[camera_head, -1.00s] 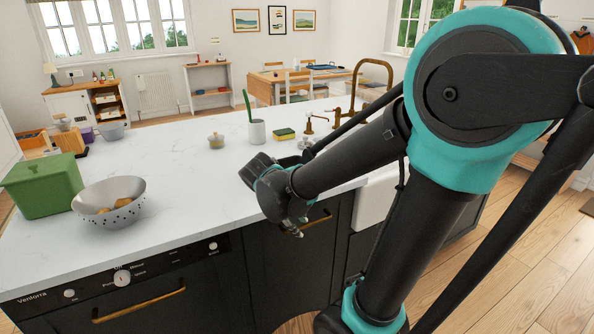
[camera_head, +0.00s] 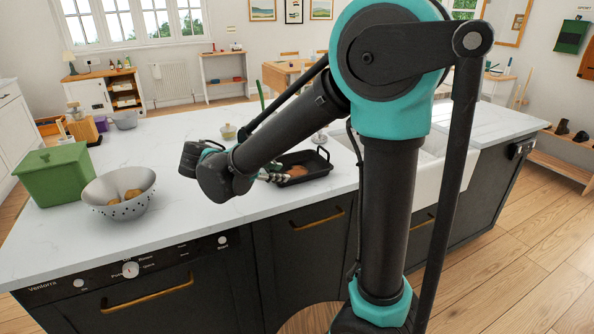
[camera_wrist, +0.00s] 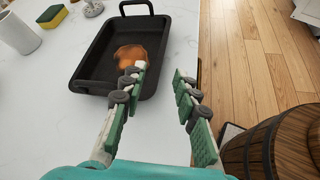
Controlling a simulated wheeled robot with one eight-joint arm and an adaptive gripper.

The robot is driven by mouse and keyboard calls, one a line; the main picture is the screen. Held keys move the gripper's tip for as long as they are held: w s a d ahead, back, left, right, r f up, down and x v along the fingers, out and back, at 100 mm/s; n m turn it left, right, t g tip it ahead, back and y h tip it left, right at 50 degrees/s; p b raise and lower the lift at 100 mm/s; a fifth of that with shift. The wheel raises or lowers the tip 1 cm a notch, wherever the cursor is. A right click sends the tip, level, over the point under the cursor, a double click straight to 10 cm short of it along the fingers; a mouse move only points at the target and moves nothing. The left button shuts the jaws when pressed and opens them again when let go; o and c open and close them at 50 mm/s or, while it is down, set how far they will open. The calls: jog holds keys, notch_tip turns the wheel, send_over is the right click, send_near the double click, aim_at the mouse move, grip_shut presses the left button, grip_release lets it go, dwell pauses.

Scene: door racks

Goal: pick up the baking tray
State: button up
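The baking tray (camera_head: 317,167) is a black rectangular pan with raised loop handles, lying on the white counter near its front edge. In the wrist view the tray (camera_wrist: 92,68) holds an orange-brown patch or piece of something (camera_wrist: 130,56). My gripper (camera_wrist: 158,76) is open and empty, its two green-padded fingers apart. In the head view my gripper (camera_head: 274,175) is at the tray's left end, partly hidden by my arm. Contact cannot be told.
A grey colander (camera_head: 119,207) with food and a green bin (camera_head: 52,182) stand at the left of the counter (camera_head: 160,160). A wooden barrel (camera_wrist: 285,145) stands on the floor at right.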

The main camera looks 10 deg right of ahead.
aim_at(307, 175)
jog(key=x, duration=1.2)
jog(key=shift+s+r, duration=0.1)
grip_shut()
